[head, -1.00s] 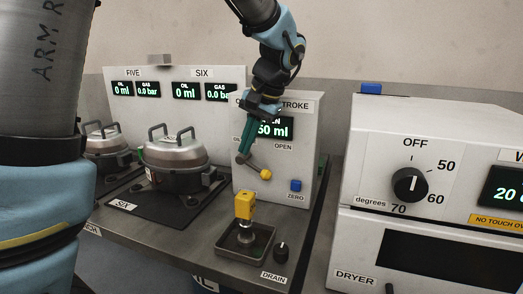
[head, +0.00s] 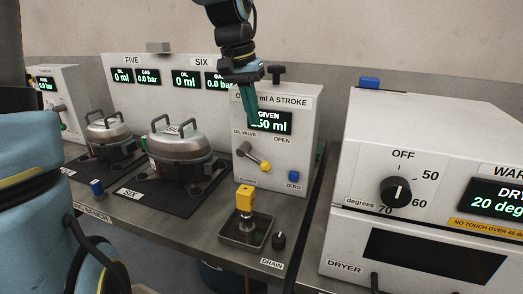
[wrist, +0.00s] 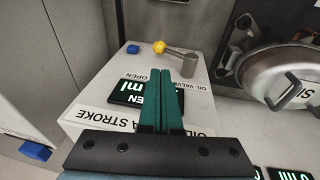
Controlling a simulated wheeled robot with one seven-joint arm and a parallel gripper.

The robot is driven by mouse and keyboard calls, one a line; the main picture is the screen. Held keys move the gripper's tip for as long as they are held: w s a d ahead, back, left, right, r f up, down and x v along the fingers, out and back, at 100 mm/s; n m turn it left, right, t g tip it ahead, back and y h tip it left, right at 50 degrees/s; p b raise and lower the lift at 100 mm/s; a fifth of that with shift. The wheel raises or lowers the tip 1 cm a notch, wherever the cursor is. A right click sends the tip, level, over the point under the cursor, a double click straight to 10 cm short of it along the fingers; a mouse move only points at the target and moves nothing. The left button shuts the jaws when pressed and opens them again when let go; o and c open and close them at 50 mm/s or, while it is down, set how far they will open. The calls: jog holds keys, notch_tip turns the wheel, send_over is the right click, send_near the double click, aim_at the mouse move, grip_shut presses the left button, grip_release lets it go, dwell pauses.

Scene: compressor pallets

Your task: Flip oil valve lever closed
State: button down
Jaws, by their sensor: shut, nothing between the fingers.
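The oil valve lever (head: 254,158) is on the front of the white oil box (head: 307,120). It has a grey hub and a yellow ball on its end, and it slants down to the right, between the OPEN label (head: 281,140) and the CLOSED label (head: 244,184). The lever also shows in the wrist view (wrist: 178,53), beyond my fingertips. My gripper (head: 251,117) has its green fingers shut and empty, in front of the display and above the lever, apart from it. In the wrist view my gripper (wrist: 161,73) covers part of the display.
A blue ZERO button (head: 293,176) is right of the lever. A yellow-topped fitting (head: 245,198) stands in the drain tray below, beside a black drain knob (head: 279,240). Lidded pots (head: 180,158) stand left. The dryer (head: 345,215) is on the right.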

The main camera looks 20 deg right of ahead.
aim_at(264, 162)
jog(key=p+x, duration=0.1)
jog(key=x, duration=1)
jog(key=shift+f, duration=0.1)
